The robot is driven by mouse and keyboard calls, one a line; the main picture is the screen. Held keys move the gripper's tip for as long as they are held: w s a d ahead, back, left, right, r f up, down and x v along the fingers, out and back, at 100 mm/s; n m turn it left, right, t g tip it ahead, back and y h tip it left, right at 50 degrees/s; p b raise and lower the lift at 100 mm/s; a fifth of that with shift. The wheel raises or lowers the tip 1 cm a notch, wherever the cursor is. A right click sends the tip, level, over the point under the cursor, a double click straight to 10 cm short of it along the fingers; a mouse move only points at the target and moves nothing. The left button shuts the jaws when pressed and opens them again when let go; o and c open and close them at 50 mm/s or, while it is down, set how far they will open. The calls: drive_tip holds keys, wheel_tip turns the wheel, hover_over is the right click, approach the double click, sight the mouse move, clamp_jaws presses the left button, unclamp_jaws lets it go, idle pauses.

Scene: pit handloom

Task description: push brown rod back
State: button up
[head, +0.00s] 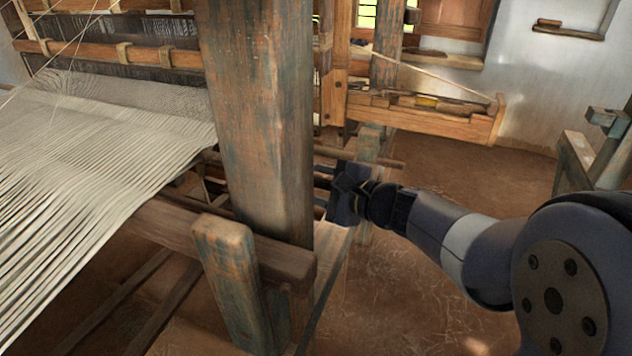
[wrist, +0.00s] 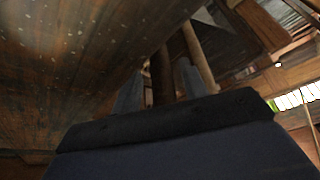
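A thin brown rod (head: 365,157) sticks out to the right from behind the big loom post in the head view, just above and beyond my gripper (head: 322,178). My gripper reaches left toward the loom, close beside the post. In the wrist view my gripper (wrist: 158,85) shows two grey fingers standing apart. A lighter brown rod (wrist: 200,58) and a darker rod (wrist: 162,75) run away from the camera near and between the fingers. I cannot tell whether either rod touches a finger. The rods' far ends are not clear.
The thick wooden post (head: 258,120) stands left of my gripper, with a beam (head: 215,240) and a short post (head: 228,280) below. White warp threads (head: 90,150) stretch at the left. A wooden tray (head: 425,120) sits behind. The floor (head: 400,290) at the right is open.

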drive_tip(key=v, duration=1)
drive_tip(key=shift+s+d, duration=0.3)
drive_tip(key=shift+r, duration=0.15)
drive_tip(key=x, duration=1)
drive_tip(key=shift+w+a, duration=0.25)
drive_tip(key=shift+w, duration=0.4)
drive_tip(key=shift+s, duration=0.1)
